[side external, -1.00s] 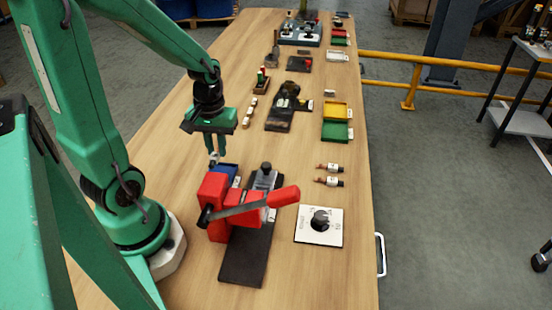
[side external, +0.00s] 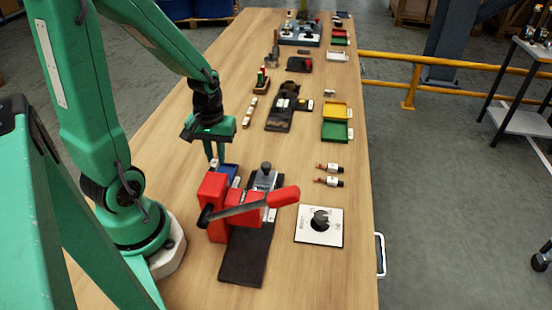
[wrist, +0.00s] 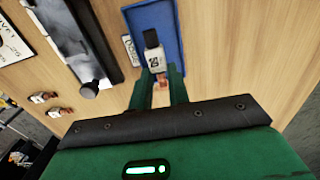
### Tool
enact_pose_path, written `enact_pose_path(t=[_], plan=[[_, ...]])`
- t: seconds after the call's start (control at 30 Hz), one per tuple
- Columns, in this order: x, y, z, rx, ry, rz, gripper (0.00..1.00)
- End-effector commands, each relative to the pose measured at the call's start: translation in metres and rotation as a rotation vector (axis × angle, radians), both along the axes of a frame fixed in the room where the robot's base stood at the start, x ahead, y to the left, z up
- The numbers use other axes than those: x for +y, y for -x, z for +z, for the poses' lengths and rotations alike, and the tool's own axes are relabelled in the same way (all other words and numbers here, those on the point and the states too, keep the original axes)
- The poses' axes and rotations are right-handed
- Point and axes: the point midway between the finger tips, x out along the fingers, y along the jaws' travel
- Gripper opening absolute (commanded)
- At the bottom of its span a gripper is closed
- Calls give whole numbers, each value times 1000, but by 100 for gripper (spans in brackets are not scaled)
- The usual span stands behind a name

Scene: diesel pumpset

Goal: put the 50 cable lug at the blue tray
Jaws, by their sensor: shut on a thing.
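My gripper (wrist: 160,95) is shut on a cable lug (wrist: 154,58) with a copper end, a white number label and a black tip. The number is hard to read for certain. In the wrist view the lug is over the blue tray (wrist: 178,35), near its end closest to my gripper. In the side view the blue tray (side external: 231,168) is partly hidden behind the red press, and my gripper (side external: 214,158) points down just at its left far edge. Whether the lug touches the tray floor I cannot tell.
The red press (side external: 214,190) with its lever stands close in front of the tray. Two other lugs (side external: 329,167) (side external: 329,181) lie to the right, above a dial plate (side external: 305,232). Yellow (side external: 336,103) and green (side external: 350,133) trays stand farther back.

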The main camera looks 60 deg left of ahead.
Motion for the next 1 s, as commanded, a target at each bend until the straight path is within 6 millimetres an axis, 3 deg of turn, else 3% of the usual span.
enact_pose_path(t=[0.5,1.0], plan=[[0,1,-42,4,2,0,0],[0,0,-53,0,0,0,0]])
